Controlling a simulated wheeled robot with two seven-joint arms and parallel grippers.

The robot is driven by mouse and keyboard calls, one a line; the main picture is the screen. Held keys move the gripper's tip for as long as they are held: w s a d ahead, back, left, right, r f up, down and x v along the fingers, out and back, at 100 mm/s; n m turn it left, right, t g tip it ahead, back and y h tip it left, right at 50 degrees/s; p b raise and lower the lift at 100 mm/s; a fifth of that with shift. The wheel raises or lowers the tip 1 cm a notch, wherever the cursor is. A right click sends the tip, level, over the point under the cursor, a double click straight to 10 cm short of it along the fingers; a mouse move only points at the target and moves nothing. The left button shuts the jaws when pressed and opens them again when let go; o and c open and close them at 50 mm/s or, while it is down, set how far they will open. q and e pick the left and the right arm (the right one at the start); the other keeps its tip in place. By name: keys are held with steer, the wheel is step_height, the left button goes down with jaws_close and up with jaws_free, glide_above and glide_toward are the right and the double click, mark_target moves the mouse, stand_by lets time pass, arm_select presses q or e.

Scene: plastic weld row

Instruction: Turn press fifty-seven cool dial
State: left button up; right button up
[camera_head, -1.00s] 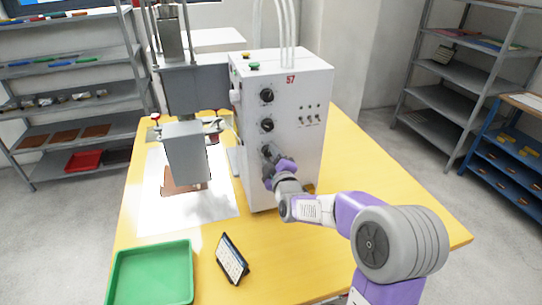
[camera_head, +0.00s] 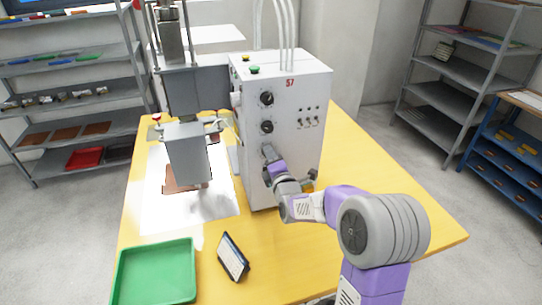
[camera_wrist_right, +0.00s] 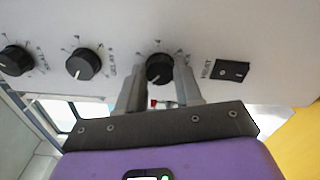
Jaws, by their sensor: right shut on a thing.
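The press control box (camera_head: 290,140) is a white cabinet with a red 57 near its top. Its front has a column of black dials: a top dial (camera_head: 266,98), a middle dial (camera_head: 266,127) and a lowest dial hidden behind my right gripper (camera_head: 268,153). In the right wrist view my right gripper (camera_wrist_right: 160,85) is shut on that lowest dial (camera_wrist_right: 159,68), with one finger on each side. The other dials (camera_wrist_right: 82,64) (camera_wrist_right: 14,60) are to its left. Their lettering is too small to read surely. My left gripper is not in view.
A black rocker switch (camera_wrist_right: 232,71) marked HEAT sits beside the held dial. Small toggles (camera_head: 308,120) are right of the dials. The grey press head (camera_head: 187,150) stands left of the box.

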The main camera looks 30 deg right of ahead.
steer(key=shift+n, duration=0.5)
steer(key=o, duration=1)
steer(key=shift+p+v, duration=0.7)
steer(key=shift+v, duration=3.1)
